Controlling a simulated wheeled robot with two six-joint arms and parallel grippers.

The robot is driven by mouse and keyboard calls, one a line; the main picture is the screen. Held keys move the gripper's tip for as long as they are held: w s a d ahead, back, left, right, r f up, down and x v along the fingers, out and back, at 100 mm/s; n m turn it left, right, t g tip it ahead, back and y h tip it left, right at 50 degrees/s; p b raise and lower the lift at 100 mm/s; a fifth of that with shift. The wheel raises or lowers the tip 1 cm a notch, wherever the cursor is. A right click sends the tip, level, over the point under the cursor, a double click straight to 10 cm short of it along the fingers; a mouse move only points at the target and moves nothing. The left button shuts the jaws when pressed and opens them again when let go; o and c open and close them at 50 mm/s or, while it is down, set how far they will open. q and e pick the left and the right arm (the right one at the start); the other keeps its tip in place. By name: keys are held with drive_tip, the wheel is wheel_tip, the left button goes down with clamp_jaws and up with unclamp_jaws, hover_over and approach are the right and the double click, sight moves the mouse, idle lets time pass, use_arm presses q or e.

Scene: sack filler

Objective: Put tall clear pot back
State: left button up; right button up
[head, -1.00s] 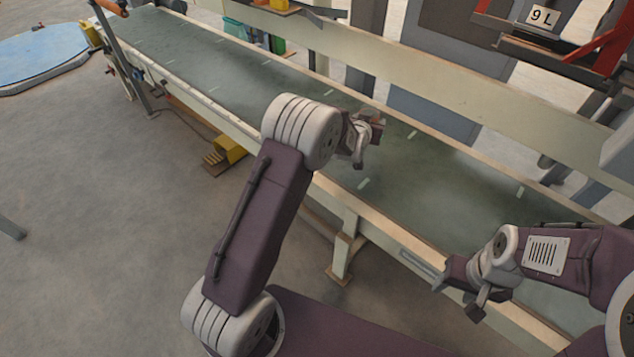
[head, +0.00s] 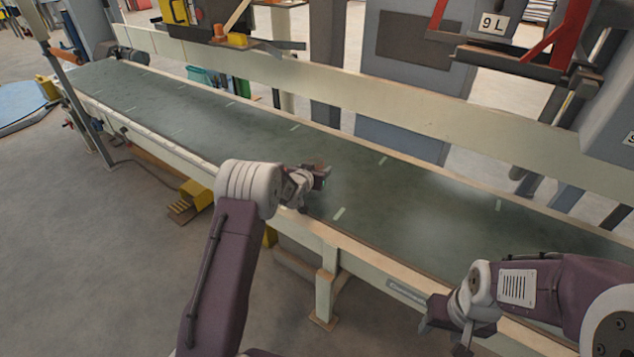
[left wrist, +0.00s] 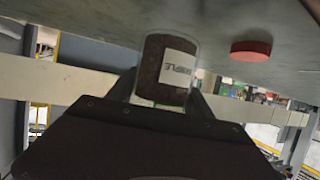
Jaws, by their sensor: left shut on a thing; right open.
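My left gripper (left wrist: 165,98) is shut on a clear pot (left wrist: 152,62) with dark brown contents and a white label, seen between the fingers in the left wrist view. The label's lettering appears upside down in that view. In the head view my left gripper (head: 320,177) is over the near part of the green conveyor belt (head: 420,195). The pot is hardly distinguishable there, and I cannot tell whether it touches the belt. My right gripper (head: 447,333) is open and empty at the belt's near edge, lower right.
A red disc (left wrist: 251,50) lies on the surface beside the pot in the left wrist view. A cream rail (head: 430,105) runs along the belt's far side. A red frame with a 9 L sign (head: 493,24) hangs above. The belt's middle and left are clear.

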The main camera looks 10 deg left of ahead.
use_arm(q)
drive_tip(key=shift+f+b, duration=1.05)
drive_tip(key=shift+f, duration=0.9)
drive_tip(key=shift+f, duration=0.2)
drive_tip(key=o, duration=1.4)
drive_tip(key=shift+r, duration=0.1)
